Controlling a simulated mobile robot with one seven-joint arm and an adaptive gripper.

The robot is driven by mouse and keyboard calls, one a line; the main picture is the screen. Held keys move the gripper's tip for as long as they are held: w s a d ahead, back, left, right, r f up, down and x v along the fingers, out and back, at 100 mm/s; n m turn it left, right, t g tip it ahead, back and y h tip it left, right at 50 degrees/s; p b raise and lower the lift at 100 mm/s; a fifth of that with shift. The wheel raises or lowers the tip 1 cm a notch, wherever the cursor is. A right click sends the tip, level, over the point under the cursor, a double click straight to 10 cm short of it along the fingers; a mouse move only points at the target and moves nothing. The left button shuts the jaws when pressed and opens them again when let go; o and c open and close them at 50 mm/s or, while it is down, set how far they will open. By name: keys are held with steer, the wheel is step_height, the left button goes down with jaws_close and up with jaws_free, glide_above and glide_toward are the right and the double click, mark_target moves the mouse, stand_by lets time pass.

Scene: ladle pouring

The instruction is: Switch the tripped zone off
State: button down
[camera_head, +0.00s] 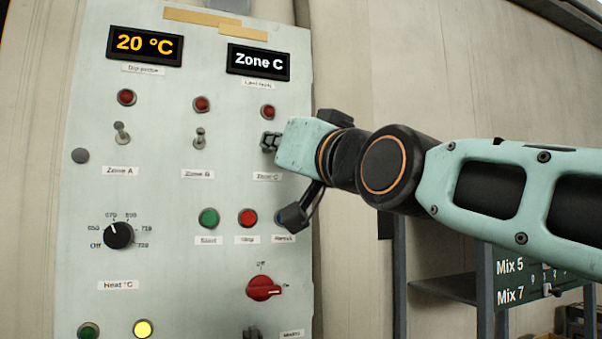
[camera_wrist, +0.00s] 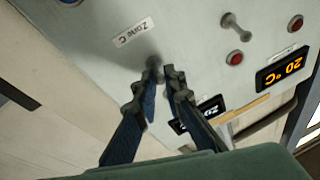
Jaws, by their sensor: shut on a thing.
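The upright control panel (camera_head: 150,210) carries three toggle switches under red lamps. The Zone A switch (camera_head: 121,133) and Zone B switch (camera_head: 199,138) both have their levers pointing up. The display (camera_head: 258,62) reads "Zone C". The red lamp (camera_head: 268,111) sits above the Zone C position. My gripper (camera_head: 270,142) is at the Zone C switch, just above its label (camera_head: 267,176). In the wrist view, my gripper (camera_wrist: 163,78) is shut on the Zone C switch beside the "Zone C" label (camera_wrist: 133,32). The fingers hide the lever, so its position cannot be told.
Below are a green button (camera_head: 209,218), a red button (camera_head: 247,217), a heat dial (camera_head: 118,235) and a red rotary switch (camera_head: 263,288). A yellow lamp (camera_head: 143,329) is lit. Another display (camera_head: 145,45) reads 20 °C. A Mix board (camera_head: 530,280) stands at right, below my arm.

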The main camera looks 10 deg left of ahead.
step_height(320, 180, down, 2)
steer(key=t+y+b, duration=0.1)
steer(key=b, duration=0.3)
steer(key=t+y+b, duration=0.1)
steer(key=b, duration=0.4)
steer(key=shift+w+a+n+t+y, duration=0.15)
steer(key=shift+n+t+y, duration=0.15)
steer(key=shift+n, duration=0.1)
steer(key=shift+f+b, duration=0.1)
steer(key=shift+b, duration=0.35)
steer(key=shift+y+b, duration=0.4)
steer(key=shift+b, duration=0.05)
steer(key=c, duration=2)
jaws_free()
